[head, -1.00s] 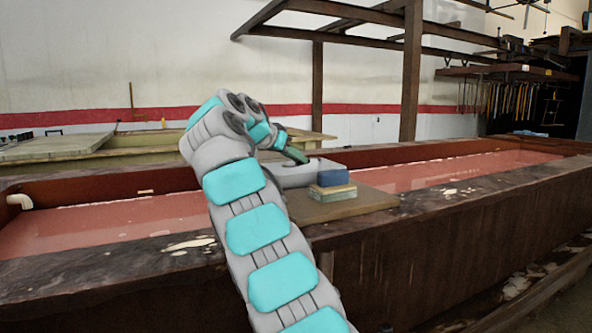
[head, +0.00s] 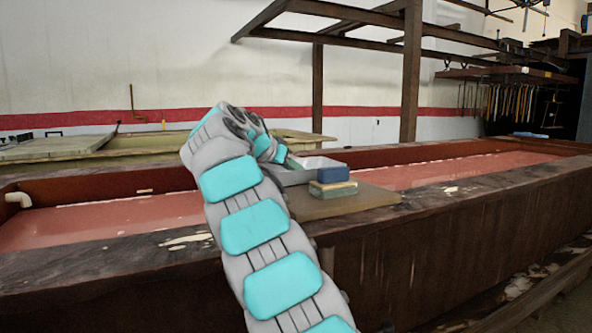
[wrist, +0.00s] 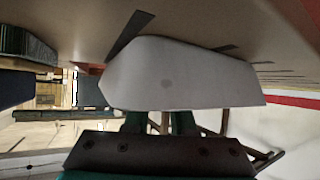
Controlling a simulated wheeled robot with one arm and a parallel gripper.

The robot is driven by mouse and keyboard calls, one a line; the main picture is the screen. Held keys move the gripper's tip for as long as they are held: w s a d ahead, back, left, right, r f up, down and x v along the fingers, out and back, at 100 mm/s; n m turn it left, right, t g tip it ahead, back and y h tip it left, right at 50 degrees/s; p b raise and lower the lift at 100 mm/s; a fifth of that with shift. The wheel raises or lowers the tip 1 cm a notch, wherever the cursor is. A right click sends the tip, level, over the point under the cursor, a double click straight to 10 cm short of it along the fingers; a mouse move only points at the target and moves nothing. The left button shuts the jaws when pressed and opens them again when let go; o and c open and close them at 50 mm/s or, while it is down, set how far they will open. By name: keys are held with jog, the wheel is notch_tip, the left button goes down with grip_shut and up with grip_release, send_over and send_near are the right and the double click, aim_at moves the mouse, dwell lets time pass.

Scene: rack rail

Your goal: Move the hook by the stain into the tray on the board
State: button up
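The brown board (head: 350,203) lies across the trough, with the grey tray (head: 330,161) at its back. My gripper (head: 291,163) is low at the tray's left side, partly behind my own arm. The wrist view looks upside down, and the pale tray wall (wrist: 180,78) fills its middle. There my two green fingers (wrist: 158,122) stand apart, with their tips hidden behind the tray wall. I cannot see what is between the tips. No hook can be made out now. Pale stains mark the trough rim at left (head: 186,243) and at right (head: 450,190).
A blue block (head: 333,174) sits on a tan and green block (head: 333,189) on the board, close in front of the tray. The trough (head: 440,172) holds reddish liquid on both sides of the board. A rusty post (head: 411,70) stands behind.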

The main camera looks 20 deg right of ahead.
jog(key=o, duration=0.3)
jog(key=shift+r, duration=0.15)
jog(key=p+v, duration=0.1)
jog(key=v, duration=1)
jog(key=shift+s+a+r, duration=0.15)
jog(key=shift+s+a, duration=0.1)
jog(key=shift+a, duration=0.2)
